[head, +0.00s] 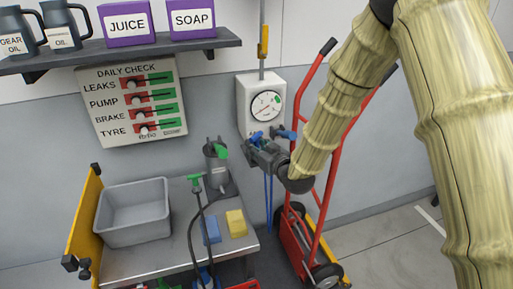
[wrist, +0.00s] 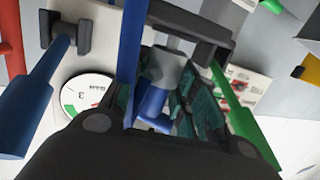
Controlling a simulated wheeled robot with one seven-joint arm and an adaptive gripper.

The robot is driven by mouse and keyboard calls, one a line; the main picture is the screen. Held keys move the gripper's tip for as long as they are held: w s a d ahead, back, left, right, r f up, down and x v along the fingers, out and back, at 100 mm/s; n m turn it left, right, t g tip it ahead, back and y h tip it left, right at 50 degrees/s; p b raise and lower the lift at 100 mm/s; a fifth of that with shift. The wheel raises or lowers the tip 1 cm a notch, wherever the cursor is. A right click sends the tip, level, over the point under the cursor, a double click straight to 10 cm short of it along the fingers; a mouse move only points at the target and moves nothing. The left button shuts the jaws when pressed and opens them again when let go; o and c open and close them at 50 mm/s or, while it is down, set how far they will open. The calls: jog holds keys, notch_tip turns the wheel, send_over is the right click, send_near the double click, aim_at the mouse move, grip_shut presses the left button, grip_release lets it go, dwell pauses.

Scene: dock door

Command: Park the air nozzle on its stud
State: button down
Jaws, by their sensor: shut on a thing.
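The white gauge box (head: 251,92) hangs on the wall with a round dial, which also shows in the wrist view (wrist: 82,92). My gripper (head: 256,145) is just below the dial, in front of the box's lower part. It is shut on a blue piece (wrist: 152,103) with a grey end, apparently the air nozzle; my fingers hide part of it. A second blue handle on a dark bracket (head: 285,133) is at the box's lower right. It is at the left of the wrist view (wrist: 38,92). A blue hose (head: 268,200) hangs below my gripper. I cannot clearly make out the stud.
A metal bench (head: 150,258) holds a grey bin (head: 133,211), blue and yellow blocks and a grey stand (head: 215,165) with a green handle. A red hand truck (head: 300,240) stands right of the box. A shelf (head: 120,51) juts out above left.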

jog(key=shift+f+b, duration=0.4)
jog(key=shift+f, duration=0.25)
jog(key=c, duration=1.4)
grip_release()
jog(key=shift+v, duration=5.5)
